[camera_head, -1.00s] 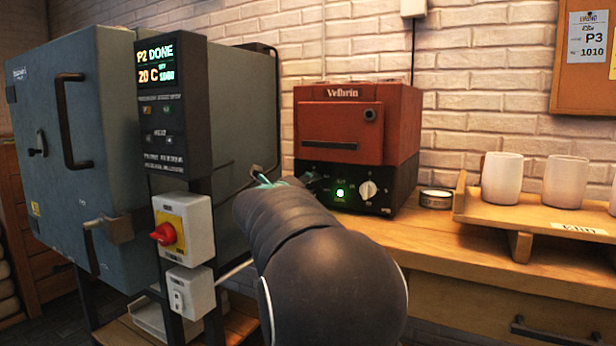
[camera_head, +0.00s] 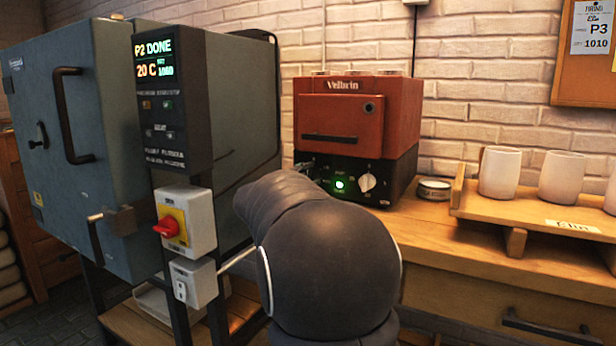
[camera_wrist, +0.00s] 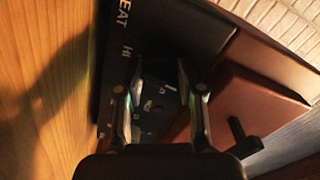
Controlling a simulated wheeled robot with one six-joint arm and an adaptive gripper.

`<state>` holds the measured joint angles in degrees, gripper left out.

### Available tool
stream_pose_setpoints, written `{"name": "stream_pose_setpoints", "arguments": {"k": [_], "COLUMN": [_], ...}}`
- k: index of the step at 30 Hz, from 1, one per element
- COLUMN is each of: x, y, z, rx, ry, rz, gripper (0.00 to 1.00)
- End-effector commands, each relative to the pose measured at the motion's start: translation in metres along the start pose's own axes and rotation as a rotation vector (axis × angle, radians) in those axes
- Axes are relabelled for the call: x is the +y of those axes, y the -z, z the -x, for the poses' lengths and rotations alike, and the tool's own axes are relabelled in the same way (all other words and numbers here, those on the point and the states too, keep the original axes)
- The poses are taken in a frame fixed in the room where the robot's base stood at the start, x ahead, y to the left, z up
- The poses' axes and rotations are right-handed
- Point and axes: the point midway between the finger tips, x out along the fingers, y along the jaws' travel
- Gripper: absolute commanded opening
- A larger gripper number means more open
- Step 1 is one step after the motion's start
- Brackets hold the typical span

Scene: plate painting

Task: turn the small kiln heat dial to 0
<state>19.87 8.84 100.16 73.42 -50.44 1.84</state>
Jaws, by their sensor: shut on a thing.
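The small red-brown kiln (camera_head: 357,112) stands on the wooden bench, with a black control panel (camera_head: 390,172) along its base. In the wrist view the panel (camera_wrist: 125,40) is turned sideways, with "HI" and part of a word ending in "EAT". My gripper (camera_wrist: 160,80) is at the panel, its two fingers on either side of the dark heat dial (camera_wrist: 160,90). The fingers are shut on the dial. Its setting is too dark to read.
A large grey kiln (camera_head: 90,130) with a display and red switch (camera_head: 167,227) stands at left. A small round tin (camera_head: 433,189) sits right of the small kiln. Beyond it, white cups (camera_head: 500,173) stand on a wooden rack (camera_head: 525,212).

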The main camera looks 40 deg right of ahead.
Motion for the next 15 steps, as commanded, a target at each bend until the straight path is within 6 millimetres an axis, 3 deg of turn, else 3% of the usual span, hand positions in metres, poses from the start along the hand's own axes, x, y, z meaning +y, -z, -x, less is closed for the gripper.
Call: {"name": "stream_pose_setpoints", "arguments": {"k": [15], "x": [0.0012], "y": [0.0003], "z": [-0.0004], "rx": [0.001], "ry": [-0.003], "rz": [0.135], "gripper": [0.03]}}
